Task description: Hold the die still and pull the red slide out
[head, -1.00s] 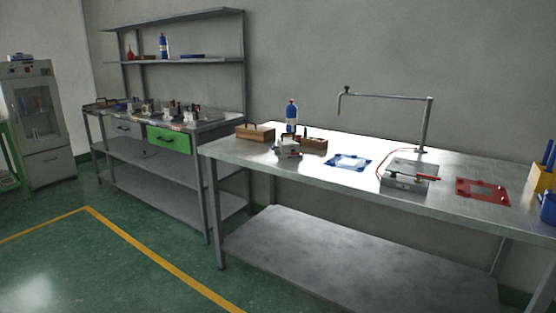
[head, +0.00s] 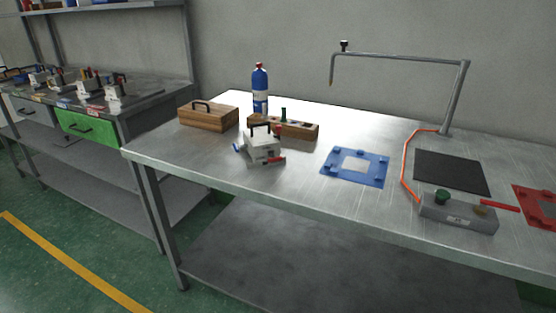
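The die (head: 262,150) is a whitish metal block with a black handle on top. It sits on the near left part of the steel table, in front of a wooden rack. A red slide (head: 273,160) sticks out low at its near right side. A blue piece (head: 237,148) shows at its left side, and another red piece shows behind its upper right. Neither of my grippers shows in the head view.
The steel table (head: 310,177) also holds a wooden box (head: 208,116), a wooden rack (head: 298,125), a blue bottle (head: 260,90), a blue frame (head: 355,166), a grey control box (head: 458,214) and a red frame (head: 543,205). A bent pipe arm (head: 455,98) rises at the back.

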